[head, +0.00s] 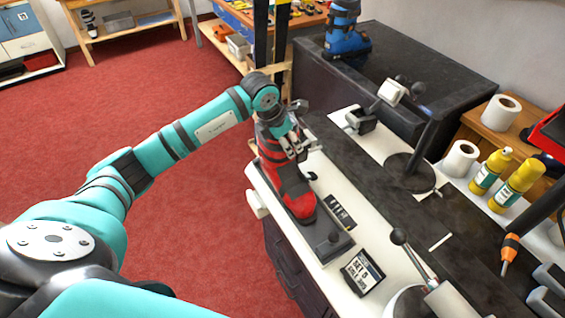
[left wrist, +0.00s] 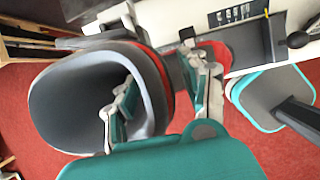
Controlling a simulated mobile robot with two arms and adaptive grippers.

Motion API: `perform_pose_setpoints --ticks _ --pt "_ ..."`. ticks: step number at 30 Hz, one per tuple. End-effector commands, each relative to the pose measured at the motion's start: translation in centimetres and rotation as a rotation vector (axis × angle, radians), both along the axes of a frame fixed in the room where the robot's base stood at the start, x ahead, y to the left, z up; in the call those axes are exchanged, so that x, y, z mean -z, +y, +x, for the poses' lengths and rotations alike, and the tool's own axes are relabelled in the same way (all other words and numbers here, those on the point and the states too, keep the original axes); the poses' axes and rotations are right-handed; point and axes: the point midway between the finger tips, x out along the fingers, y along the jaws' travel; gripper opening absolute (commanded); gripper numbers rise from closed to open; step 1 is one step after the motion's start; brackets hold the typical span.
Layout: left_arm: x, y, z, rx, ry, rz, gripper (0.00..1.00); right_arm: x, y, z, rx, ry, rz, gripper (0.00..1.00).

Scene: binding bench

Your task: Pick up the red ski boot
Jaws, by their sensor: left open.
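The red ski boot (head: 290,187) stands upright on the white bench top (head: 333,267), its toe toward the front of the head view. My left gripper (head: 294,140) is at the boot's upper cuff, seen from above. In the left wrist view the boot's grey open top (left wrist: 65,105) fills the left side. My left gripper (left wrist: 160,95) is open there, one finger over or inside the boot's opening and the other outside its red wall. I cannot tell whether either finger touches the shell. My right gripper is not in view.
A blue ski boot (head: 346,38) stands on a dark box behind. A black-based stand (head: 410,170), white paper rolls (head: 461,158) and yellow bottles (head: 516,186) are to the right. A small display (head: 362,272) and a lever (head: 412,255) lie near the toe. Red floor is clear left.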

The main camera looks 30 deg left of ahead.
Motion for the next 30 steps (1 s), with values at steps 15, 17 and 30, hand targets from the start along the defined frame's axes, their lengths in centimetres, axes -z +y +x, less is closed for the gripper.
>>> perform_pose_setpoints --ticks 15,17,30 --pt "-0.02 0.02 0.02 0.0 -0.001 0.0 0.02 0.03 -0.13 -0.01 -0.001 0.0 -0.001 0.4" --pt "-0.02 0.02 0.02 0.0 -0.001 0.0 0.0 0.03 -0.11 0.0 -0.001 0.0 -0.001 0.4" --pt "-0.36 0.02 0.17 0.0 -0.008 -0.002 0.0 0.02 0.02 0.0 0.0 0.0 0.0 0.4"
